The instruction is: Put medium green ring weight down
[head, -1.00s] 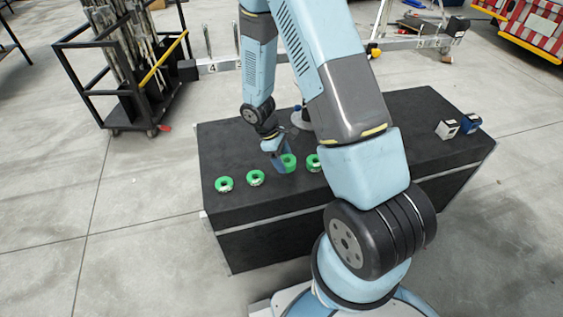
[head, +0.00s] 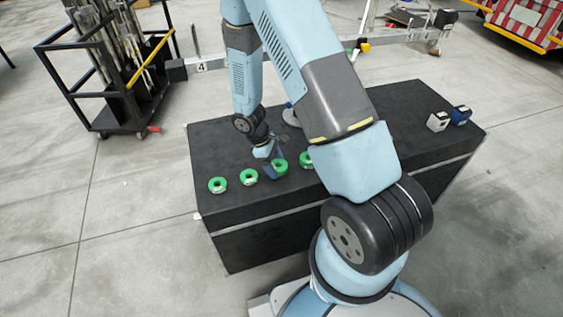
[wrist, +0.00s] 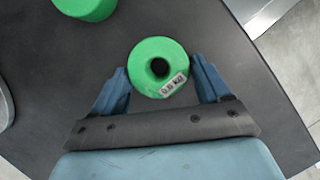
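The green ring weight (wrist: 146,80) with a white label sits between the two blue fingertips of my gripper (wrist: 160,66) in the wrist view, with its hole facing the camera. The fingertips meet its sides, so my gripper is shut on it. In the head view this ring (head: 281,167) is in line with the other green rings at the near side of the black case (head: 370,120). I cannot tell whether its underside touches the case top.
Two green rings (head: 217,185) (head: 249,177) lie to the left and another (head: 306,160) to the right, partly behind my arm. A white cube (head: 438,121) and a blue cube (head: 460,115) stand at the far right. A black cart (head: 110,100) stands behind on the floor.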

